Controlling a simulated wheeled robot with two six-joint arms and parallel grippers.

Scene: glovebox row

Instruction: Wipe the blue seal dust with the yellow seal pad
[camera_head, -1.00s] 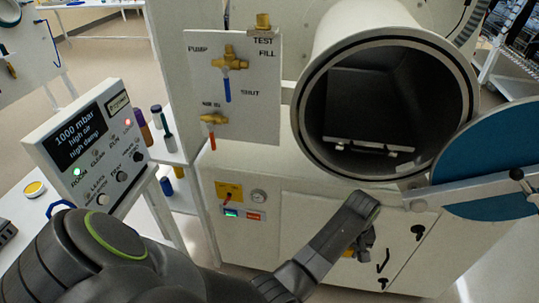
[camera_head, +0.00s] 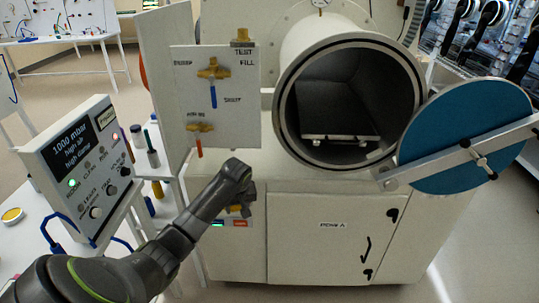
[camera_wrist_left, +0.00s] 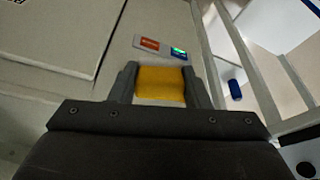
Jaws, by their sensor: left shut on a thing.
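My left gripper (camera_head: 240,208) is shut on the yellow seal pad (camera_wrist_left: 160,84), in front of the white cabinet below the valve panel. In the left wrist view the pad sits between the two fingers of the gripper (camera_wrist_left: 160,82). In the head view only a little yellow shows at the gripper. The round port (camera_head: 283,105) stands open, up and to the right of the gripper. Its round door (camera_head: 440,125) is swung out to the right and shows a blue face. I cannot make out separate blue dust on the seal. My right gripper is not in view.
A valve panel (camera_head: 181,105) with brass valves stands above the gripper. A control box (camera_head: 50,165) with a screen is at the left. A metal bar (camera_head: 420,165) crosses the door. Open floor lies at the lower right.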

